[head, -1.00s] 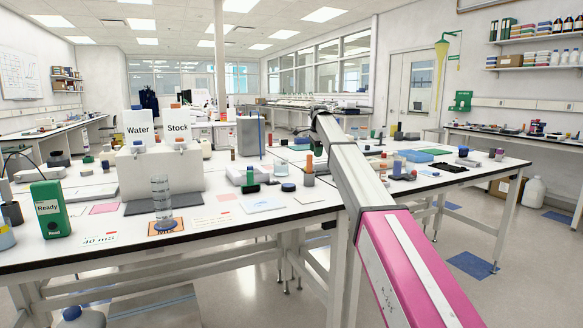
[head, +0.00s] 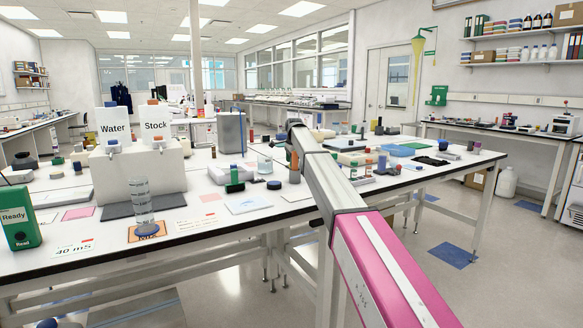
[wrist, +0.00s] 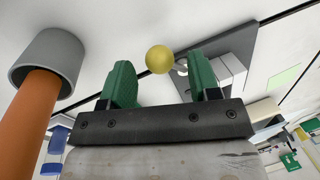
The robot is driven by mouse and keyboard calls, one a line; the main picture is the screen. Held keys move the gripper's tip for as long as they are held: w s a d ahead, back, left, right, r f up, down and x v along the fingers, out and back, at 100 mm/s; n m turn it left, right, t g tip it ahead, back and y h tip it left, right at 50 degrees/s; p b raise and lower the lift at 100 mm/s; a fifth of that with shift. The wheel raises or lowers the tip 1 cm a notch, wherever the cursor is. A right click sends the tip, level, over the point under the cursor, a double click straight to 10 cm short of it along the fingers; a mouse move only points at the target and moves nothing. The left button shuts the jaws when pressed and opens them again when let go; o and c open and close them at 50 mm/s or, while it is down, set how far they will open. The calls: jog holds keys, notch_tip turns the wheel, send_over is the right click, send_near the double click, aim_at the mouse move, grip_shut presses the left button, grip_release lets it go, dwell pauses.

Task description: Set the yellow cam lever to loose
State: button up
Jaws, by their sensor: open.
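In the wrist view, a round yellow knob (wrist: 159,59), which looks like the end of the yellow cam lever, shows between the green fingertips of my gripper (wrist: 160,66). My gripper is open, with a visible gap on each side of the knob. I cannot tell how far the knob is beyond the fingertips. A grey fixture (wrist: 225,62) with a pale block lies behind the right finger. The rest of the lever and its setting are hidden. In the head view, my arm hides the gripper and the lever.
An orange cylinder (wrist: 38,120) with a grey end (wrist: 50,60) stands close left of my gripper in the wrist view. In the head view, the white bench (head: 190,232) holds a Water and Stock dispenser (head: 148,172), a glass cylinder (head: 142,200) and a green Ready device (head: 18,218).

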jog(key=shift+w+a+f, duration=0.1)
jog(key=shift+w+f, duration=0.05)
jog(key=shift+f, duration=0.5)
jog(key=shift+w+f, duration=0.1)
jog(key=shift+f, duration=0.55)
grip_shut()
jog(key=shift+w+a+m+h, duration=0.15)
jog(key=shift+w+a+m, duration=0.1)
jog(key=shift+m, duration=0.55)
jog(key=shift+w+a+m+h, duration=0.2)
jog(key=shift+w+m, duration=0.05)
jog(key=shift+m, duration=0.55)
jog(key=shift+w+a+m+h, duration=0.15)
jog(key=shift+w+a+m, duration=0.1)
jog(key=shift+m, duration=0.55)
grip_release()
